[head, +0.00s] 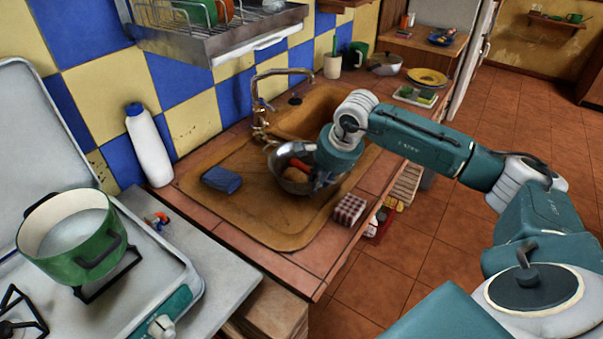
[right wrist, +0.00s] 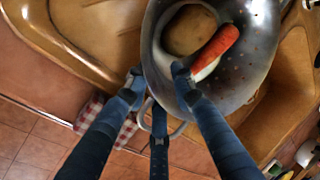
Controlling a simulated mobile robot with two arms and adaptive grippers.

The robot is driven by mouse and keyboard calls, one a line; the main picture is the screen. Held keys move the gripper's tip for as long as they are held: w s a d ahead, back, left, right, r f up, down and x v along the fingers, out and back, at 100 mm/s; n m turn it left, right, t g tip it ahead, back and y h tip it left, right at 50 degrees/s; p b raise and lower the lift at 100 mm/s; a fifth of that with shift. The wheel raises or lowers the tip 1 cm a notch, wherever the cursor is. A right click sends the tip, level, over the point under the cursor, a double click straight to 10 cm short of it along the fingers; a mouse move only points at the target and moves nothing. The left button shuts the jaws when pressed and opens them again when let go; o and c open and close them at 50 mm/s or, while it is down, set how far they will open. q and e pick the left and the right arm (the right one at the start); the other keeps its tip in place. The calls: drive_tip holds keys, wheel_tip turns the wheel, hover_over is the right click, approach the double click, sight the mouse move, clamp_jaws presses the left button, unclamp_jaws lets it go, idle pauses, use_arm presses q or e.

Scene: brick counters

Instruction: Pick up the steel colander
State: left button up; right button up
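The steel colander (head: 281,156) sits in the sink area on the brick counter, with a potato and a carrot inside. In the right wrist view the colander (right wrist: 262,62) fills the upper middle, its wire handle pointing toward my gripper. My right gripper (head: 322,180) is at the colander's near right side. In the wrist view its dark fingers (right wrist: 157,82) straddle the rim by the handle, one over the inside and the others outside. Whether they press on the rim cannot be told. My left gripper is not in view.
The faucet (head: 260,105) rises behind. A green pot (head: 75,236) stands on the stove at left, near a white bottle (head: 149,146).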

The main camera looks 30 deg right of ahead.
clamp_jaws()
drive_tip(key=shift+r, duration=0.1)
